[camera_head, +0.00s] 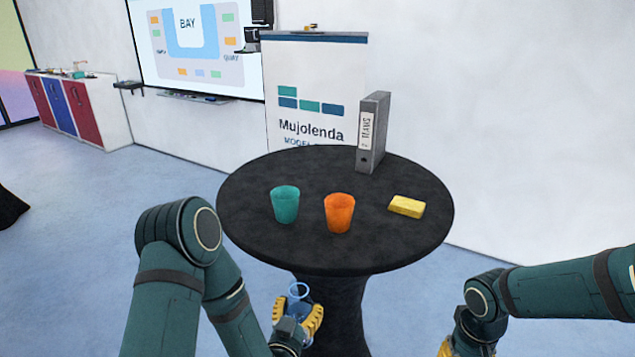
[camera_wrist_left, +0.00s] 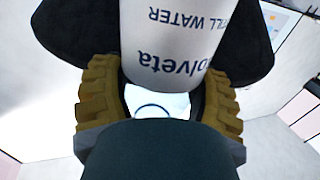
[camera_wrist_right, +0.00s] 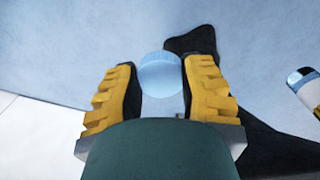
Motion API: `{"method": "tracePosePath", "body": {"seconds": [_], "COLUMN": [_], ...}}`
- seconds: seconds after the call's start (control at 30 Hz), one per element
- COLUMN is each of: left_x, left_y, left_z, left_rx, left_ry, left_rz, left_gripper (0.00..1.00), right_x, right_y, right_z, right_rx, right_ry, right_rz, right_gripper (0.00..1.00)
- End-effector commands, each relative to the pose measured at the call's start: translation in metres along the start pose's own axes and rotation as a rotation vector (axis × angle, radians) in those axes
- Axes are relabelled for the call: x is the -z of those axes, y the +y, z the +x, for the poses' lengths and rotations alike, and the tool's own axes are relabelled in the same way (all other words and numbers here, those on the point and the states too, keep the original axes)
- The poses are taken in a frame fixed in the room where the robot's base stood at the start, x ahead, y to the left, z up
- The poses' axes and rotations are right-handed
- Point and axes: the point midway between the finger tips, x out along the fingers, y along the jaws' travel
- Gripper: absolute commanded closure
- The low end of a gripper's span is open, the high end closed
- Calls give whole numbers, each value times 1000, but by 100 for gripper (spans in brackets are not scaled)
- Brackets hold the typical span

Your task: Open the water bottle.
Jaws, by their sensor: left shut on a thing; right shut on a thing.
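My left gripper (camera_head: 297,316) is shut around the water bottle, low in front of the table. Its pale blue ring-shaped mouth (camera_head: 298,290) shows above the fingers with no cap on it. In the left wrist view the bottle's white label (camera_wrist_left: 175,45) with dark blue lettering shows beyond the yellow fingers. My right gripper (camera_wrist_right: 162,95) is shut on a light blue round cap (camera_wrist_right: 160,75), apart from the bottle. Part of the bottle (camera_wrist_right: 307,90) shows at the right edge of that view. In the head view my right gripper is cut off at the bottom edge.
The air between my two grippers looks clear.

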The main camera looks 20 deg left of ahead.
Motion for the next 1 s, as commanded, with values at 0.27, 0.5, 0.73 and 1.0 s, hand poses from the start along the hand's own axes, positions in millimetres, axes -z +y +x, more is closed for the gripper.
{"method": "tracePosePath", "body": {"seconds": [0.27, 0.5, 0.73, 1.0], "left_x": [0, 0, 0, 0], "left_y": [0, 0, 0, 0], "left_z": [0, 0, 0, 0], "left_rx": [0, 0, 0, 0], "left_ry": [2, 2, 2, 2], "left_rz": [0, 0, 0, 0], "left_gripper": [100, 100, 100, 100], "right_x": [32, 57, 76, 94], "right_y": [-34, -68, -102, -141], "right_z": [-15, -32, -50, -74], "right_rx": [-8, -8, -2, 11], "right_ry": [-6, -12, -13, -6], "right_rz": [-529, -1035, -1512, -2056], "right_gripper": [100, 100, 100, 100]}}
